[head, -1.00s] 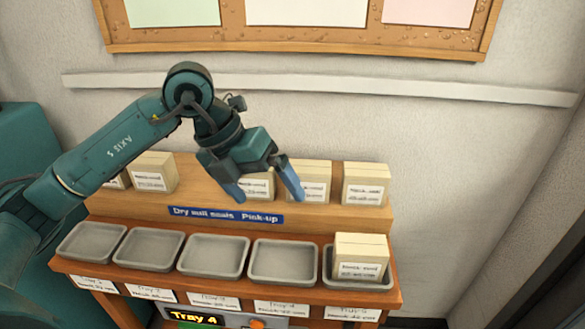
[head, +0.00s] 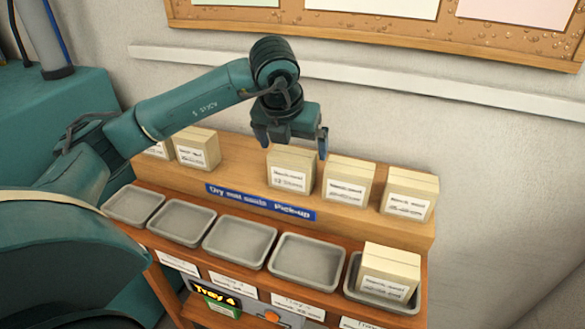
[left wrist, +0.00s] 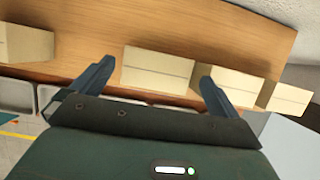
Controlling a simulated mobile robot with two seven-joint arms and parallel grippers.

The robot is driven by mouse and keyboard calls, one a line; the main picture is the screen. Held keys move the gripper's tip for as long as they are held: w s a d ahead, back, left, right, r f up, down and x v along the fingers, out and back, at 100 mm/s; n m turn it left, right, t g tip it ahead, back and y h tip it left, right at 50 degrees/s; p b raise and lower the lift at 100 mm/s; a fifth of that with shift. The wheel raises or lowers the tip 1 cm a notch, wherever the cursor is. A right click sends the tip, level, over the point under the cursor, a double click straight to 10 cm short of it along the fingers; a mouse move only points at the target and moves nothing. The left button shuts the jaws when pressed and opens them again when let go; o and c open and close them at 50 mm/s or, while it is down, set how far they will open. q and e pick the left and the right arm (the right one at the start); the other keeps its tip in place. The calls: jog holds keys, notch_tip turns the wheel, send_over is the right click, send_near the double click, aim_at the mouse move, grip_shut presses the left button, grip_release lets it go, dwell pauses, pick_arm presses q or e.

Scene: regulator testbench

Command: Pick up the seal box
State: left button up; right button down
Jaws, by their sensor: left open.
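Several cream seal boxes with white labels stand on the raised wooden shelf. My left gripper (head: 293,149) is open and empty, its fingers pointing down at the middle seal box (head: 290,172). In the left wrist view, this box (left wrist: 157,72) shows between the two spread fingers, apart from both. A second box (head: 348,182) and a third box (head: 409,194) stand to its right, and another box (head: 197,150) stands to its left. One more seal box (head: 389,272) sits in the rightmost grey tray. My right gripper is not in view.
Grey trays line the lower shelf in front; the fourth tray (head: 306,262) is empty. A display (head: 215,295) below reads "Tray 4", beside an orange button (head: 271,316). A white wall rail (head: 350,72) runs behind the shelf. A blue sign (head: 260,202) marks the shelf front.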

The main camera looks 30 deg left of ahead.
aim_at(292, 154)
pick_arm(q)
jog(key=x, duration=0.3)
jog(key=p+x, duration=0.1)
jog(key=x, duration=0.1)
jog(key=shift+s+a+f, duration=0.1)
jog(key=shift+s+f, duration=0.1)
jog(key=shift+s, duration=0.05)
jog(key=c, duration=0.9)
